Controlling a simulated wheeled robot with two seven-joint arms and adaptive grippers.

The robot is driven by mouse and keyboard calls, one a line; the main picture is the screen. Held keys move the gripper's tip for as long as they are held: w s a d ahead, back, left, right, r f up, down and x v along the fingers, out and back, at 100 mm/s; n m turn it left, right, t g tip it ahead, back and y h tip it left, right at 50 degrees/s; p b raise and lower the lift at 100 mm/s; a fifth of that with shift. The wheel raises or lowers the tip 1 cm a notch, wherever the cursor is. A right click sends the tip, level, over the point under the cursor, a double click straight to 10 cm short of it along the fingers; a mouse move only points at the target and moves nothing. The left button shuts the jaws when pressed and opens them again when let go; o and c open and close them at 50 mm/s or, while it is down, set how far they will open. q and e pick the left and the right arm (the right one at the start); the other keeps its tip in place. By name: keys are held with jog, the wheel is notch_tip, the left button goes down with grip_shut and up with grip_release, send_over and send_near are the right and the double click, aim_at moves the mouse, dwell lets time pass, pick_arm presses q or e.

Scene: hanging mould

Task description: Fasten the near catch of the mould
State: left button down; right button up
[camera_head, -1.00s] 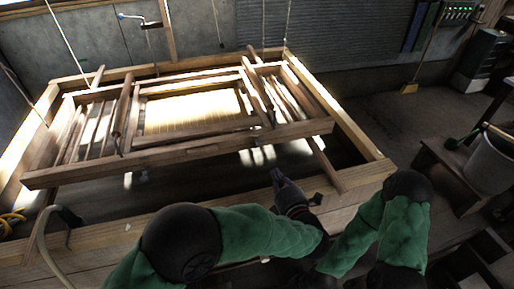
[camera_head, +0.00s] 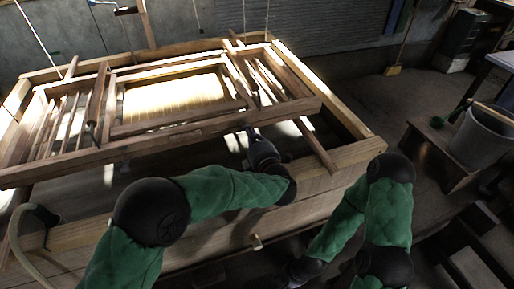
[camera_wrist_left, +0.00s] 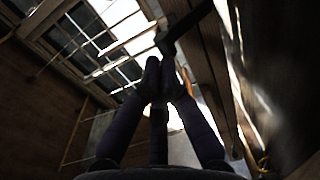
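The mould (camera_head: 170,140) is a hanging wooden frame with a pale, brightly lit screen (camera_head: 175,95) in its middle. On its near beam, a small dark piece, seemingly the near catch (camera_head: 243,125), sits beside my left gripper (camera_head: 251,134). In the left wrist view, my left gripper (camera_wrist_left: 161,66) has its fingertips drawn together. A dark bar with a bent end (camera_wrist_left: 182,28), likely the catch, lies just beyond the tips; I cannot tell if they touch. My right gripper (camera_head: 298,270) is low and dark near the bottom, its fingers not clear.
A wooden vat (camera_head: 345,155) surrounds the mould, its near rim below my left forearm. A grey bucket (camera_head: 483,140) stands on a low bench (camera_head: 440,155) at the right. A curved pale hose (camera_head: 22,215) is at the lower left. Ropes hang above the mould.

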aim_at(248, 124)
pick_arm(q)
jog(key=shift+x, duration=0.95)
jog(key=g+p, duration=0.1)
jog(key=p, duration=0.1)
jog(key=w+r+p, duration=0.1)
jog(key=p, duration=0.1)
jog(key=g+p, duration=0.1)
jog(key=p, duration=0.2)
jog(key=shift+w+a+r+g+h, duration=0.25)
jog(key=shift+r+g+h, duration=0.05)
jog(key=shift+r+h, duration=0.1)
jog(key=w+g+p, duration=0.1)
jog(key=p, duration=0.2)
jog(key=w+r+p, duration=0.1)
jog(key=p, duration=0.2)
jog(key=shift+a+r+g+h+p, duration=0.3)
jog(key=shift+a+r+g+p, duration=0.05)
jog(key=shift+g+p, duration=0.05)
jog(key=shift+w+a+g+p, duration=0.1)
jog(key=shift+w+g+p, duration=0.25)
jog(key=shift+p, duration=0.3)
jog(key=shift+w+a+p, duration=0.1)
jog(key=shift+w+p, duration=0.25)
jog(key=shift+p, duration=0.05)
